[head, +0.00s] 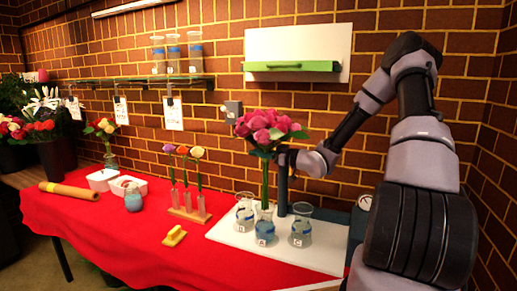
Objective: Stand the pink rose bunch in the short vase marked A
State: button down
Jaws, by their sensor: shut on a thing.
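The pink rose bunch (268,126) is upright, with green leaves under the blooms and long green stems. My gripper (272,158) is shut on the bunch just below the leaves; its fingertips are partly hidden. The short vase marked A (265,232) is clear glass with a blue band and stands at the front middle of the white board (325,261). The stems hang straight down to the mouth of vase A. I cannot tell whether their lower ends are inside it or behind it.
Similar marked vases stand close by, one on the left (244,214) and one on the right (301,232). A dark upright cylinder (283,188) is right beside the stems. A wooden stand (188,214) with single flowers and a yellow block (174,236) are on the red cloth (120,235).

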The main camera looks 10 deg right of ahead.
notch_tip(320, 180, down, 12)
dwell(1.4)
jog(key=shift+f, duration=0.65)
dwell(1.3)
jog(key=c, duration=0.6)
grip_release()
jog(key=shift+o, duration=0.2)
jog(key=shift+d, duration=0.1)
